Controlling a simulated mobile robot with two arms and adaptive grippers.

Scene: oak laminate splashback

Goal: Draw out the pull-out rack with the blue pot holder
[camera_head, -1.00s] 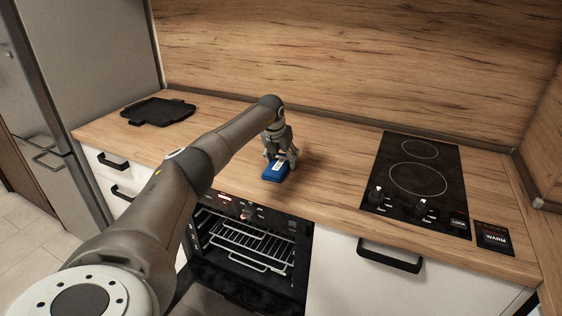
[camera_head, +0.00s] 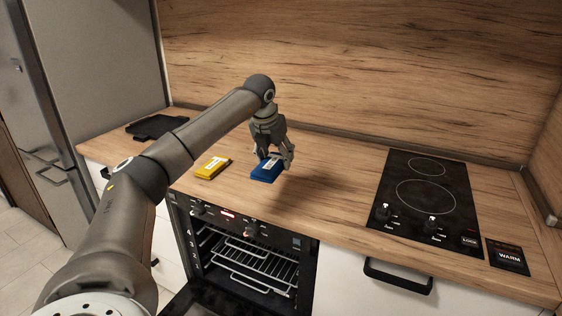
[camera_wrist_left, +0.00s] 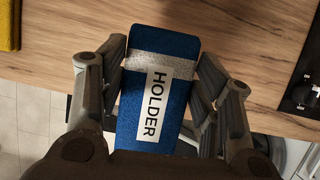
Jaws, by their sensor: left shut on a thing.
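The blue pot holder (camera_head: 267,170) has a white label and is between the fingers of my left gripper (camera_head: 272,158), over the counter above the oven. In the left wrist view the pot holder (camera_wrist_left: 158,95) reads "HOLDER" and both fingers (camera_wrist_left: 160,100) press its sides. The pull-out rack (camera_head: 252,262) is a wire rack inside the open oven (camera_head: 240,245), below the counter edge. The oven door (camera_head: 205,300) is lowered and partly hidden by my left arm. My right gripper is not in view.
A yellow pad (camera_head: 212,167) with a white label lies on the counter left of the pot holder. A black tray (camera_head: 156,127) lies at the back left. A black hob (camera_head: 425,200) is on the right. A drawer handle (camera_head: 398,276) sticks out below it.

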